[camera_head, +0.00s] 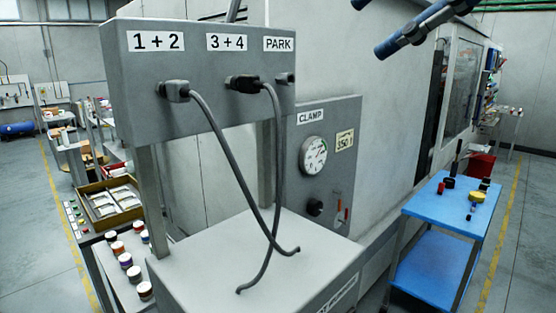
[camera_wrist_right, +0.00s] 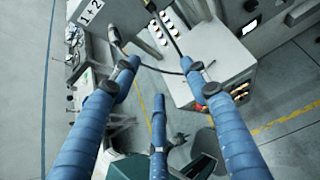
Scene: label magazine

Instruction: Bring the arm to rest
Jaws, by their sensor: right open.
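My right gripper (camera_head: 374,28) is at the top right of the head view, with blue segmented fingers partly cut off by the frame edge. In the right wrist view the gripper (camera_wrist_right: 160,80) shows three blue fingers spread apart, with nothing held between them. It is open and in the air, apart from the grey connector box (camera_head: 200,75). My left gripper is in neither view.
The box is labelled 1+2, 3+4 and PARK. A clamp panel (camera_head: 340,120) stands behind; a blue cart (camera_head: 420,210) holds small items at right.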

